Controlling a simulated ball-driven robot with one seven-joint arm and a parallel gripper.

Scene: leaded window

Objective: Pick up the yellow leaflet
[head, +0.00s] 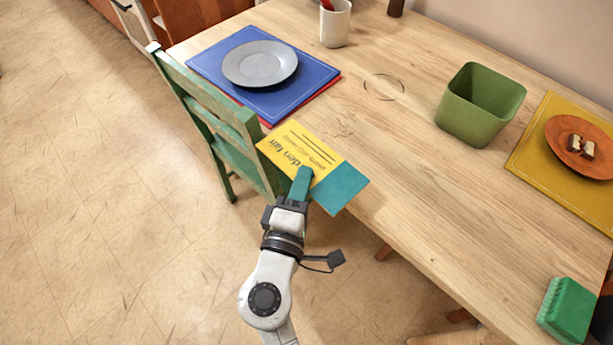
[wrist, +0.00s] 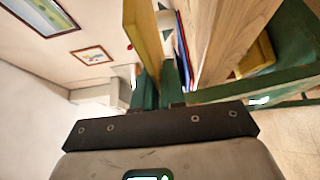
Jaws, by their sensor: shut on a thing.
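The yellow leaflet (head: 298,151) has dark printed text and a teal band at one end. It shows at the near edge of the wooden table (head: 390,130) in the head view. My gripper (head: 302,184) is shut on the leaflet at its near side, with one green finger across its face. In the wrist view the leaflet (wrist: 143,35) is seen nearly edge-on, rising from between the fingers of my gripper (wrist: 157,85). I cannot tell whether the leaflet still touches the table.
A green chair (head: 213,108) stands left of my gripper at the table edge. A blue placemat (head: 300,92) with a grey plate (head: 260,64), a green bin (head: 478,106), a white cup (head: 335,25), a yellow placemat (head: 530,150) and a green brush-like block (head: 568,310) are on the table. The table's middle is mostly clear.

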